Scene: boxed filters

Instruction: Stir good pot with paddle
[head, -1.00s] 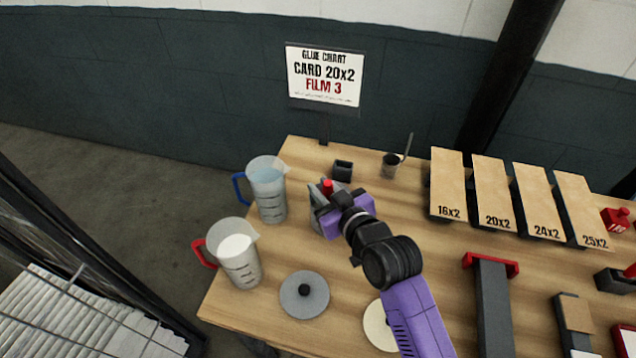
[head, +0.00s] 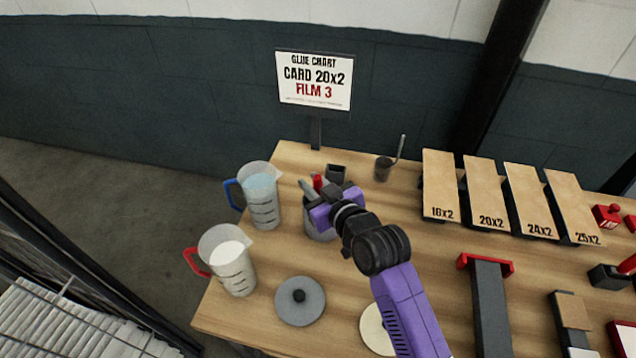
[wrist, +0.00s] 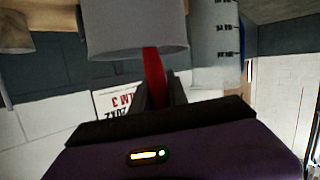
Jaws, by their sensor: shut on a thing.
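The grey pot (head: 318,231) stands on the bench beside the jugs, partly hidden by my gripper (head: 322,200). In the wrist view the pot (wrist: 135,32) fills the top, upside down in that picture. My gripper is shut on the paddle's red handle (wrist: 154,78), whose red end (head: 317,181) also shows above the jaws in the head view. The paddle's lower part is hidden, so I cannot tell how deep it sits in the pot. The glue chart sign (head: 314,82) reads "CARD 20x2, FILM 3".
A blue-handled jug (head: 262,208) and a red-handled jug (head: 233,270) stand left of the pot. A grey lid (head: 300,312) and a cream disc (head: 373,325) lie in front. Labelled boards line the right.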

